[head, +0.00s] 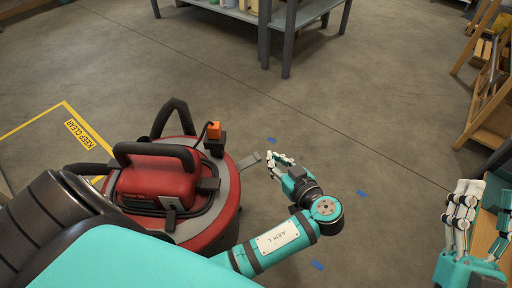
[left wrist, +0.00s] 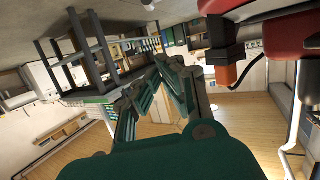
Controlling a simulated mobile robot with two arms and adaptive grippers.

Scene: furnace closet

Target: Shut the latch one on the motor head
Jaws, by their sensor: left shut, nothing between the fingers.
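The red motor head (head: 160,180) with black handles sits on a round red canister at left centre. A flat grey latch arm (head: 250,160) sticks out from its right rim. Another grey latch piece (head: 171,210) shows on its near side. I cannot tell which is latch one. My left gripper (head: 275,160) is shut and empty, with its tips just right of the sticking-out arm; I cannot tell whether they touch. In the left wrist view the gripper (left wrist: 165,65) points away, with the motor head (left wrist: 285,30) at upper right. My right gripper (head: 468,190) is at the right edge, away from the motor head.
An orange plug (head: 214,130) on a black block stands at the motor head's far right side; it also shows in the left wrist view (left wrist: 228,76). A grey metal table (head: 287,45) stands behind. Wooden racks (head: 490,115) are at right. The floor between is clear.

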